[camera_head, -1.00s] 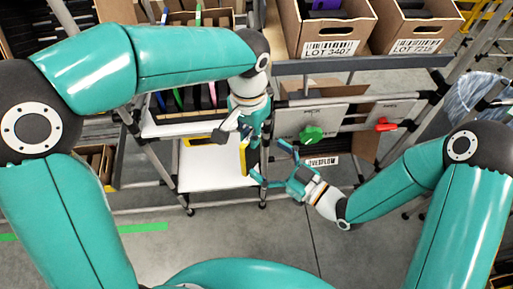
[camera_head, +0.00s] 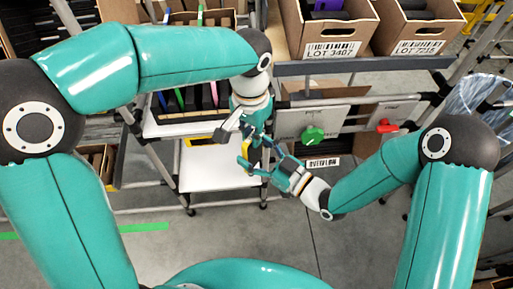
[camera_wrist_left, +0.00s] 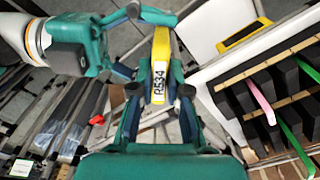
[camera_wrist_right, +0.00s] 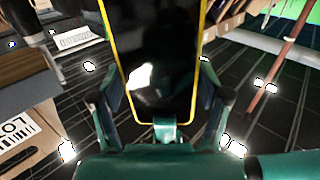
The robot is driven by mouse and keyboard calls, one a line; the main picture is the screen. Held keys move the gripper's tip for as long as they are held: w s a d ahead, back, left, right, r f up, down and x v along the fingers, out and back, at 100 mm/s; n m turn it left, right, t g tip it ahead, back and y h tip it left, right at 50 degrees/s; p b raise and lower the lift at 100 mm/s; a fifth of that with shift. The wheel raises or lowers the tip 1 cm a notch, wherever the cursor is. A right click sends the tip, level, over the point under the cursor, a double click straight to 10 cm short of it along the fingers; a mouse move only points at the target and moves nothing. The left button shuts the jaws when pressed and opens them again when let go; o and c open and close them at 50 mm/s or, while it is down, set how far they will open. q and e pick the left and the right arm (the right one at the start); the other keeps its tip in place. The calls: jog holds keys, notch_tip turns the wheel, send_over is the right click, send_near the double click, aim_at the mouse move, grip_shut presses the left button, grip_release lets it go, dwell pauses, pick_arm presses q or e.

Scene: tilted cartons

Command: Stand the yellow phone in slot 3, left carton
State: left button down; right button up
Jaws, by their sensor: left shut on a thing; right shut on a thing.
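The yellow phone (camera_head: 246,152) is in the air between my two grippers. In the left wrist view its yellow edge with an R534 label (camera_wrist_left: 160,65) lies between the fingers of my left gripper (camera_head: 246,136), which is shut on it. My right gripper (camera_head: 258,166) is shut on the phone from the other side. In the right wrist view the black face with a yellow rim (camera_wrist_right: 160,60) stands between its fingers. The left of the two labelled cartons, LOT 3407 (camera_head: 333,50), is at the top; its slots are mostly hidden.
Carton LOT 7218 (camera_head: 415,47) stands right of it. A divided rack (camera_head: 190,118) with coloured strips is behind my left arm. Green (camera_head: 313,135) and red (camera_head: 386,126) knobs face me below the cartons.

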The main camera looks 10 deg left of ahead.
pick_arm(q)
jog(key=c, duration=1.1)
grip_release()
jog(key=shift+s+f, duration=0.1)
jog(key=shift+s, duration=0.1)
jog(key=shift+o, duration=0.2)
